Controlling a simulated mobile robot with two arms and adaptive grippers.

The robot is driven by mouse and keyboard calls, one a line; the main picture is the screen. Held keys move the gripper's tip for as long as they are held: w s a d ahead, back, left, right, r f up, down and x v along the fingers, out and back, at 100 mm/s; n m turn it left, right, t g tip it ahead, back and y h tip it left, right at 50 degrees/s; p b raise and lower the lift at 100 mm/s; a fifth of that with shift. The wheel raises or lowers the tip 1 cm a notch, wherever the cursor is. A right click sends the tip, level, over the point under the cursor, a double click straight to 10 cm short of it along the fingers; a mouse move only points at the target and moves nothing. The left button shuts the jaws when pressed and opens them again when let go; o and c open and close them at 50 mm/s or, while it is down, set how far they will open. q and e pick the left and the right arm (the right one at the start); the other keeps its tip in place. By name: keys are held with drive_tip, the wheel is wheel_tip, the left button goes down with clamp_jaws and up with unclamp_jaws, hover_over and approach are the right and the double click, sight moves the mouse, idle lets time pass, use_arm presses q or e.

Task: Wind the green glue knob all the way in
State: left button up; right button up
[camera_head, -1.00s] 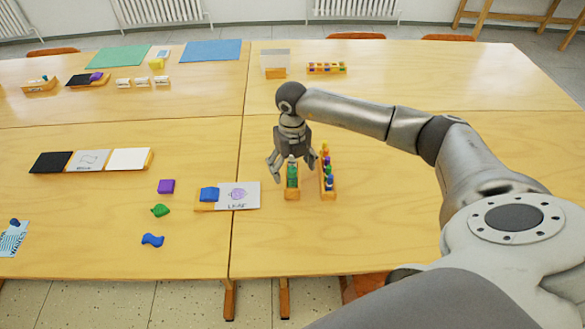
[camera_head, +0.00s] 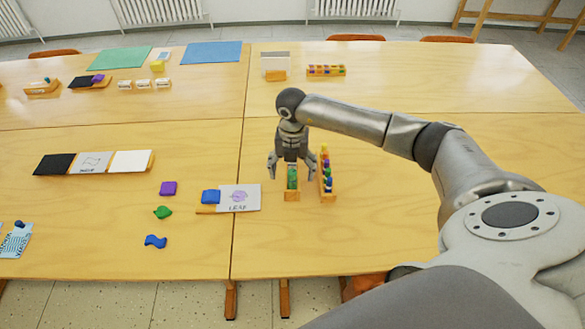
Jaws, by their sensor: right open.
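The green glue knob (camera_head: 292,176) stands in a small wooden holder (camera_head: 291,196) on the near right table. My right gripper (camera_head: 289,170) is above the holder, pointing down, with its fingers apart on either side of the green piece. The upper end of the green piece is hidden by the gripper. I cannot tell whether the fingers touch it. My left gripper is not in view.
A wooden rack (camera_head: 327,186) of several coloured pieces stands close on the right. The table's right side is mostly clear, beneath my arm.

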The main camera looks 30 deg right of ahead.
drive_tip(key=m+p, duration=0.2)
drive_tip(key=m, duration=0.3)
idle(0.4)
drive_tip(key=shift+c, duration=0.3)
drive_tip(key=c, duration=1.5)
drive_tip(key=n+b, duration=0.2)
drive_tip(key=n, duration=0.3)
drive_tip(key=shift+n+b, duration=1.3)
drive_tip(key=shift+n, duration=1.7)
